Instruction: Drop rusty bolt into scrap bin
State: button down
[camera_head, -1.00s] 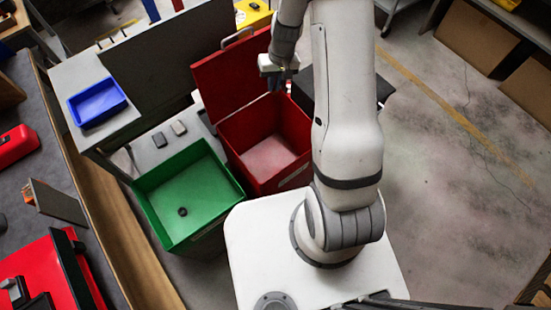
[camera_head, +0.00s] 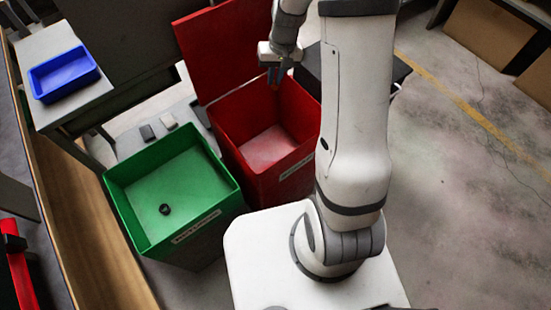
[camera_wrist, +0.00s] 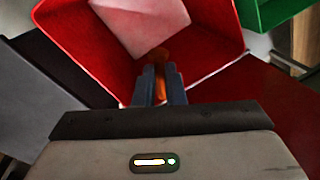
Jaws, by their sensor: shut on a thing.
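My gripper (camera_head: 274,76) hangs above the open red bin (camera_head: 292,188), near its back edge by the raised lid. In the wrist view my gripper (camera_wrist: 160,88) is shut on the rusty bolt (camera_wrist: 158,56), an orange-brown piece poking out past the fingertips. The bolt shows as a small orange spot under the fingers in the head view (camera_head: 275,86). Beneath it in the wrist view is the inside of the red bin (camera_wrist: 75,40), with a pale floor that looks empty. The label on the bin's front is too small to read.
A green bin (camera_head: 190,240) with a dark round part (camera_head: 165,209) inside stands left of the red bin. The red lid (camera_head: 215,55) stands upright behind the opening. A blue tray (camera_head: 62,75) sits on a bench at the upper left. The floor at right is clear.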

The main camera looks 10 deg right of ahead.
notch_tip(320, 180, down, 8)
jog(key=b, duration=1.1)
jog(key=shift+s+m+b, duration=0.2)
jog(key=shift+m+b, duration=0.1)
jog(key=shift+b, duration=0.1)
jog(key=shift+d, duration=0.1)
notch_tip(320, 180, down, 6)
jog(key=b, duration=0.4)
jog(key=shift+r, duration=0.1)
jog(key=c, duration=1.4)
grip_release()
jog(key=shift+c, duration=0.2)
jog(key=shift+r, duration=0.1)
notch_tip(320, 180, up, 8)
jog(key=d+p, duration=0.1)
jog(key=shift+f+p, duration=0.2)
jog(key=shift+p, duration=0.1)
